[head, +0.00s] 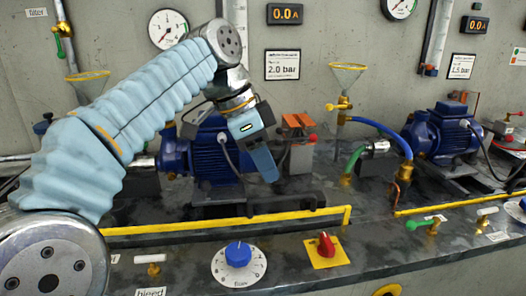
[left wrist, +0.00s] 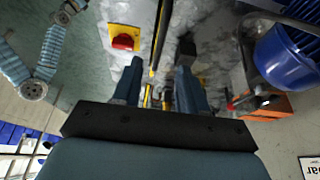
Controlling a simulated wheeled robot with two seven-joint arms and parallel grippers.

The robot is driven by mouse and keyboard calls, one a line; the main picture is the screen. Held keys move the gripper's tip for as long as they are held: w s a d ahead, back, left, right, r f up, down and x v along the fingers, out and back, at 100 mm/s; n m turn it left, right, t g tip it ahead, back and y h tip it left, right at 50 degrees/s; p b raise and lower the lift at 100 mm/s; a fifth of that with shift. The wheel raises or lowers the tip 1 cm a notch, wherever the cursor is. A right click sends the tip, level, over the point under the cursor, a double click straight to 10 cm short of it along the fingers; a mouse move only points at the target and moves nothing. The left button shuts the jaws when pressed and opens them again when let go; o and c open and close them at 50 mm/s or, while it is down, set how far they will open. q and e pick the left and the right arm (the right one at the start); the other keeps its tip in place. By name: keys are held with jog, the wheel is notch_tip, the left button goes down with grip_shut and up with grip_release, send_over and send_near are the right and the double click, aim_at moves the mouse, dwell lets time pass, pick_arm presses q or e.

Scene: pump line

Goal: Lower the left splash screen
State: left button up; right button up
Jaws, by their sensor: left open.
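The left splash screen shows as a yellow-edged rail (head: 230,222) along the front of the bench, with a short upright yellow piece at its right end. Any clear panel is too faint to make out. My left gripper (head: 264,166) hangs above and behind the rail, pointing down, apart from it. In the left wrist view my left gripper (left wrist: 157,78) has its two blue fingers spread with nothing held. A yellow strip (left wrist: 154,58), seemingly the rail, runs between the fingers in the picture, beyond their tips. In the left wrist view my other arm's end is small and unclear at top left.
A blue pump (head: 212,155) stands just behind my left gripper, with an orange-topped block (head: 298,127) to its right. A blue knob (head: 238,254) and a red knob (head: 326,246) sit on the front ledge. Another yellow rail (head: 455,205) lies at right.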

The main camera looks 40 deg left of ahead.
aim_at(278, 214)
pick_arm(q)
jog(key=shift+w+d+f, duration=0.15)
jog(key=shift+d+f, duration=0.05)
jog(key=shift+f, duration=0.4)
jog(key=b+x, duration=0.2)
jog(key=shift+f, duration=0.4)
jog(key=shift+b+x, duration=1.15)
jog(key=shift+x, duration=0.65)
jog(key=shift+w+d+r, duration=0.1)
jog(key=shift+d+r, duration=0.05)
jog(key=shift+c, duration=0.3)
grip_shut()
jog(key=shift+f+b, duration=1.7)
jog(key=shift+f, duration=0.5)
